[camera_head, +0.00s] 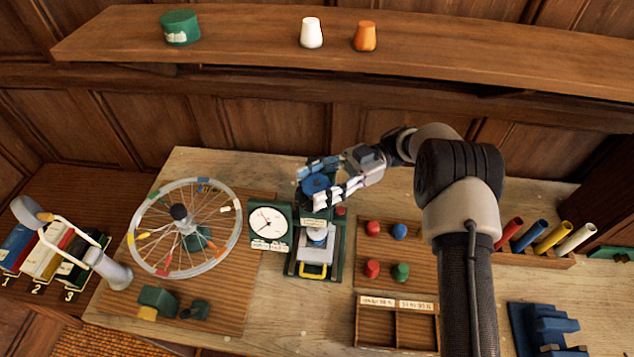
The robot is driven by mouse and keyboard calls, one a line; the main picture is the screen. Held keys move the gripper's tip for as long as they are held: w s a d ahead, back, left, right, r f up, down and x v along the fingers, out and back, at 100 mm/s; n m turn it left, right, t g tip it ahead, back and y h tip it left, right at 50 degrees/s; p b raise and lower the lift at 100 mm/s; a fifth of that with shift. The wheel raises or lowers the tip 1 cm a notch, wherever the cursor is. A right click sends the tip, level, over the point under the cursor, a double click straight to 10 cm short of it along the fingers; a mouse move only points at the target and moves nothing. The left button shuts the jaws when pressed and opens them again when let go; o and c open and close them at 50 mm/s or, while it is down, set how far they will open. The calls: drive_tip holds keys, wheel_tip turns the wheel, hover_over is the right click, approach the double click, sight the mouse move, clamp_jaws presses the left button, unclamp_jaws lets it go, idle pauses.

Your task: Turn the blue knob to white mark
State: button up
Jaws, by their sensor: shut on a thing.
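The blue knob (315,184) sits at the top of a dark green device (334,262) in the middle of the workbench. My gripper (320,180) reaches in from the right and is shut on the blue knob, with one finger on its far side and one on its near side. The fingers cover part of the knob's rim. I cannot make out a white mark or the knob's pointer at this size.
A white dial gauge (268,222) stands just left of the device. A spoked wheel (185,227) is further left. Red, blue and green pegs stand on a board (385,252) to the right. A divided tray (397,328) lies in front. A shelf (440,63) runs above.

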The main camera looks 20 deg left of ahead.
drive_tip(key=o, duration=1.1)
drive_tip(key=shift+c, duration=0.2)
drive_tip(key=shift+m+b, duration=0.3)
